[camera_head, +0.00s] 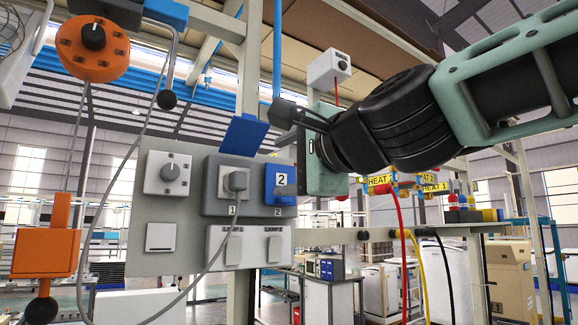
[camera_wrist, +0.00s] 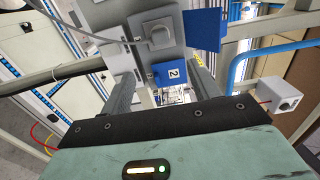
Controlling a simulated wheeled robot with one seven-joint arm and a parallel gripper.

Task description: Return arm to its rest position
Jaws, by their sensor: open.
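My arm reaches in from the upper right in the head view. My gripper (camera_head: 280,125) is open and empty in front of the grey panel (camera_head: 185,250), near its upper right edge. In the wrist view the two fingers of my gripper (camera_wrist: 163,80) stand apart, with the blue socket marked 2 (camera_wrist: 170,73) seen between them. That blue socket (camera_head: 281,184) is also in the head view, below the fingers. A grey plug (camera_head: 237,180) with a cable sits in the socket marked 1. A blue lid (camera_head: 245,133) stands raised above the sockets.
An orange knob box (camera_head: 93,46) and an orange block (camera_head: 46,245) hang at the left. A white box with a button (camera_head: 328,68) hangs above my gripper. Red, yellow and black cables (camera_head: 403,240) hang at the right below a shelf (camera_head: 440,229). Frame posts stand behind the panel.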

